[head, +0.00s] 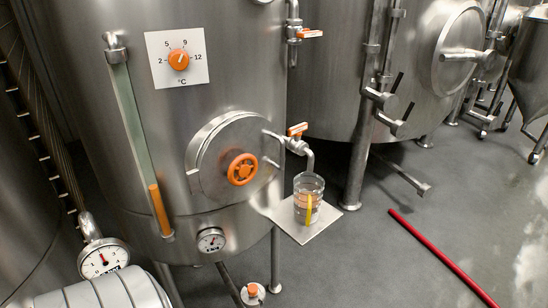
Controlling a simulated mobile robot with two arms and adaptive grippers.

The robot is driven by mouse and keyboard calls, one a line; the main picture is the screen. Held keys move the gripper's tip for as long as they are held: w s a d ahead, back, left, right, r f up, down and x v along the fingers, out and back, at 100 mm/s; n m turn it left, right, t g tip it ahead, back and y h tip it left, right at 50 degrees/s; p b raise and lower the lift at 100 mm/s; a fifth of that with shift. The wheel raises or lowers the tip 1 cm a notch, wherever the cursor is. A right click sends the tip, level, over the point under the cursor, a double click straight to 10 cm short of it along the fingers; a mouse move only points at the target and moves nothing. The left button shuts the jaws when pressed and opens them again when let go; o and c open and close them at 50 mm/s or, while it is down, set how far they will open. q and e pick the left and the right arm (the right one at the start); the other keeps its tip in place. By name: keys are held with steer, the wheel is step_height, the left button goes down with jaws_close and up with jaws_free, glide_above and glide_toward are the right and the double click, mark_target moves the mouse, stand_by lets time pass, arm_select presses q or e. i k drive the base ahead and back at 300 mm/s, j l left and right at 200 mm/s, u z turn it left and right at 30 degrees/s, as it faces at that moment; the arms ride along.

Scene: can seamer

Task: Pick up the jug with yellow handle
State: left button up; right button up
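A clear jug (316,187) with a yellow handle (309,208) stands upright on a small square metal shelf (303,236) at the front of the tank, right of the picture's middle. The handle is on the side facing me. The bent spout of a tap (309,157) with an orange lever comes down at the jug's top; I cannot tell if it touches the rim.
The big steel tank (240,80) has a round hatch with an orange handwheel (242,169), a dial (179,60), and gauges (211,240). A tank leg (355,170) stands right of the shelf. A red hose (440,256) lies on the otherwise mostly clear floor at right.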

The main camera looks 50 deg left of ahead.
mark_target(308, 188)
steer(key=u, duration=1.2)
